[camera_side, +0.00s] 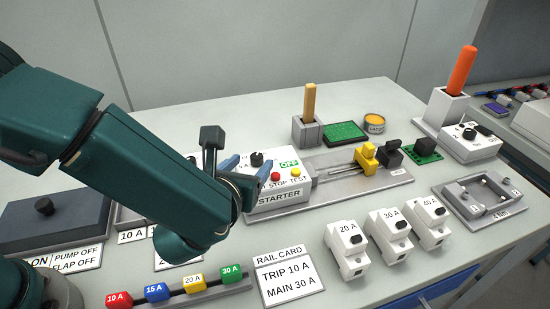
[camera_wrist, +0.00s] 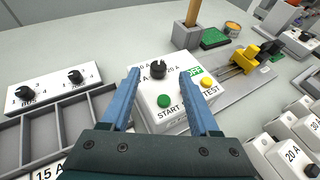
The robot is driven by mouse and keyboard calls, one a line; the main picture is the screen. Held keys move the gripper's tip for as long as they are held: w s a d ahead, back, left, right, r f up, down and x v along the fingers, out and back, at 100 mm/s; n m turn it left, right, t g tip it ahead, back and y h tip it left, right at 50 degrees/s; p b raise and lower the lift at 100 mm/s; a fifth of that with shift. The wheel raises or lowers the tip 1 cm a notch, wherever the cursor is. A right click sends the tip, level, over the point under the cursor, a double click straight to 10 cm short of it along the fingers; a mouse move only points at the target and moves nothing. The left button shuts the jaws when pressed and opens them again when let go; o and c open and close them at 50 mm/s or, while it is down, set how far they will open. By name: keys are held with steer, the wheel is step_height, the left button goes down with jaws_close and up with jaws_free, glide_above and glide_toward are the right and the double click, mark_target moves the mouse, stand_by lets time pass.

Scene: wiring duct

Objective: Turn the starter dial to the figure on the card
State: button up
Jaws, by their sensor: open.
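The starter (camera_side: 280,203) is a white box with a black dial (camera_side: 256,159) on its sloped top. In the wrist view the dial (camera_wrist: 158,69) shows between my blue fingers, with amp figures around it; its pointer is too small to read. My gripper (camera_side: 250,165) is open and empty at the starter's left side. In the wrist view my gripper (camera_wrist: 159,76) has a finger on each side of the dial in the picture; I cannot tell whether they are down around it. The rail card (camera_side: 288,278) lies in front and reads TRIP 10 A, MAIN 30 A.
Red and yellow buttons (camera_side: 295,171) and a green OFF label sit beside the dial. Several breakers (camera_side: 348,250) stand front right. Colored amp blocks (camera_side: 193,283) line the front left. A rail with a yellow clamp (camera_side: 367,157) runs right of the starter. A two-knob box (camera_wrist: 58,90) stands left.

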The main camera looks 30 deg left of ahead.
mark_target(257, 156)
steer(key=shift+x, duration=2)
jaws_close()
steer(key=shift+d+n+g+y, duration=0.15)
steer(key=shift+n+g+y, duration=0.65)
steer(key=shift+n+y, duration=0.75)
steer(key=shift+w+d+n+g+y, duration=0.1)
steer(key=shift+n+g+y, duration=0.5)
steer(key=shift+n+y, duration=0.25)
steer(key=shift+n+g+y, duration=0.4)
steer(key=shift+n+y, duration=0.2)
jaws_free()
